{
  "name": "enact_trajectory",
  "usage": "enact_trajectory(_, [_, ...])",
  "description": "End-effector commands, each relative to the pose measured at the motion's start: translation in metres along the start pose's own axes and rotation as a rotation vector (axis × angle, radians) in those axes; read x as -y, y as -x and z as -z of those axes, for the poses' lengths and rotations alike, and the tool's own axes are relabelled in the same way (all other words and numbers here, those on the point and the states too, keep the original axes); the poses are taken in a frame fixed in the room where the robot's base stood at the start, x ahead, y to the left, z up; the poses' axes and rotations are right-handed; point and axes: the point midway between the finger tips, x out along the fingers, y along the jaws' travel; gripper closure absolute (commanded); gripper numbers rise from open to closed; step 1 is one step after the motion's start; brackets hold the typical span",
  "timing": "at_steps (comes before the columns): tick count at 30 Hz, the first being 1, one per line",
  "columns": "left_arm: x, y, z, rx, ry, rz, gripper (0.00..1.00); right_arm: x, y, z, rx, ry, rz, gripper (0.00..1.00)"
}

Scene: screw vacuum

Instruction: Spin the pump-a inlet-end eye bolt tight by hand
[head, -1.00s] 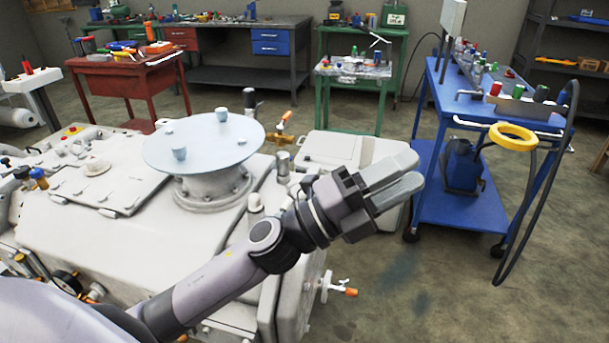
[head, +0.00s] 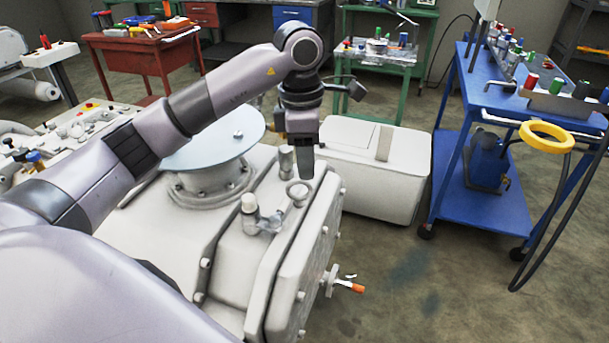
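The pump (head: 225,245) is a large pale grey housing at the left and centre. A ring-shaped fitting, which looks like the eye bolt (head: 298,191), stands on top of the pump near its right end. My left gripper (head: 304,172) hangs pointing down just above this ring, with its fingertips close to it. I cannot tell whether they touch it. The fingers are seen nearly edge-on and overlap, so their gap is hidden. My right gripper is out of view.
A round pale flange plate (head: 215,140) lies on the pump behind my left arm. A short post (head: 286,160) and a knobbed fitting (head: 250,205) stand near the ring. A white box (head: 372,175) and blue cart (head: 490,210) stand right.

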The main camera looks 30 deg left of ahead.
Motion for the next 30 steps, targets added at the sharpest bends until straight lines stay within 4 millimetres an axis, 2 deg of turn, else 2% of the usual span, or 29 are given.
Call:
enact_trajectory(2, [-0.006, 0.005, 0.01, -0.042, 0.016, -0.018, 0.63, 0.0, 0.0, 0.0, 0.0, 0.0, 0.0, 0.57])
enact_trajectory(5, [-0.009, 0.002, 0.016, -0.065, 0.024, -0.024, 0.63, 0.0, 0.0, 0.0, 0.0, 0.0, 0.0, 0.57])
enact_trajectory(18, [-0.009, -0.057, 0.019, -0.063, 0.022, -0.022, 0.63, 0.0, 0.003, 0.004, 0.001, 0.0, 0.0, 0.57])
enact_trajectory(29, [-0.009, -0.064, 0.019, -0.061, 0.022, -0.023, 0.63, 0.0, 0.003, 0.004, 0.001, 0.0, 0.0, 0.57])
enact_trajectory(30, [-0.009, -0.064, 0.019, -0.061, 0.022, -0.023, 0.76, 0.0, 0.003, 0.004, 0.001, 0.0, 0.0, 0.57])
